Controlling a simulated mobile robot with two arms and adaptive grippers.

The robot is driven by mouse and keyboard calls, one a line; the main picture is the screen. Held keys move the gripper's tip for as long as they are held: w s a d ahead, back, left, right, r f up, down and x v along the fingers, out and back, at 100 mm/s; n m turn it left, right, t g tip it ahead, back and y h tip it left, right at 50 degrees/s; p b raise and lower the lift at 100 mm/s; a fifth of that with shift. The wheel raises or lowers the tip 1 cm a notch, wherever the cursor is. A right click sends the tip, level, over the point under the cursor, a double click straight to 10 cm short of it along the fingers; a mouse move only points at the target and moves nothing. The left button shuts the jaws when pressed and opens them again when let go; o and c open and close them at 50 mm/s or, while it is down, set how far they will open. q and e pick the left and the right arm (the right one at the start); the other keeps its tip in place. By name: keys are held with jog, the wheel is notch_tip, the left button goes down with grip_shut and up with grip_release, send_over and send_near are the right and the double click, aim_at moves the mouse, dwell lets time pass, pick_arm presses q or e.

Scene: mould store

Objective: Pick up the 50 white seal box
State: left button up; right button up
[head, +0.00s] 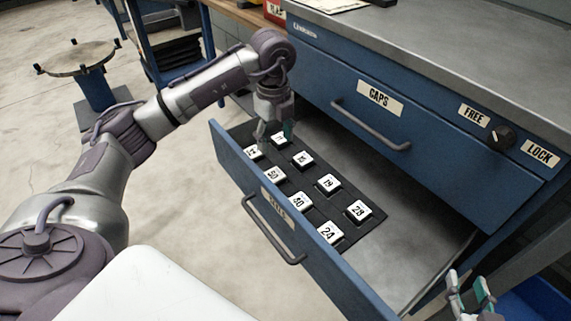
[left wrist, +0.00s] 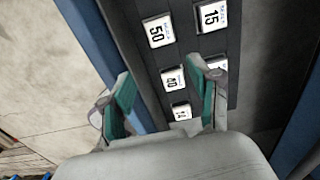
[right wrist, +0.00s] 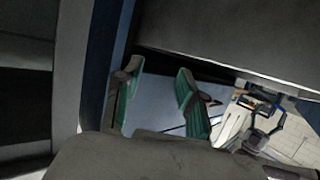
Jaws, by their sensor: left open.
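The 50 white seal box (head: 275,175) sits in the open drawer, in the left row of a dark insert; it also shows near the top of the left wrist view (left wrist: 158,32). My left gripper (head: 275,130) is open and empty, pointing down over the drawer's far end, beyond the 50 box. In the left wrist view the 50 box lies ahead of the fingertips, a 40 box (left wrist: 173,79) shows between the fingers, and a finger partly hides another box. My right gripper (head: 470,287) is open and empty at the lower right, apart from the drawer.
Similar white boxes surround it, including 15 (head: 302,159), 19 (head: 328,184), 28 (head: 358,211) and 24 (head: 330,232). The drawer front (head: 225,150) rises beside the left row. The CAPS drawer (head: 350,95) above is shut. The drawer's right part is bare.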

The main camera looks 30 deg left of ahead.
pick_arm(q)
jog(key=b, duration=0.3)
send_over(276, 176)
jog(key=f, duration=0.8)
jog(key=shift+s+d+f, duration=0.1)
jog(key=shift+d, duration=0.15)
jog(key=shift+f, duration=0.5)
jog(key=f, duration=0.1)
jog(key=f+b, duration=0.1)
jog(key=f, duration=0.2)
jog(key=shift+a+b, duration=0.25)
jog(key=shift+b, duration=0.1)
jog(key=shift+f, duration=0.25)
jog(key=c, duration=0.9)
pick_arm(e)
jog(key=s+a+r+t+y, duration=0.1)
jog(key=r+t+y, duration=0.1)
jog(key=r+t, duration=0.4)
jog(key=s+r+t+y, duration=0.2)
jog(key=r+t, duration=0.4)
jog(key=r, duration=0.5)
jog(key=shift+a+r+y, duration=0.2)
jog(key=shift+a+y, duration=0.1)
jog(key=shift+a, duration=0.05)
pick_arm(q)
jog(key=shift+r, duration=0.1)
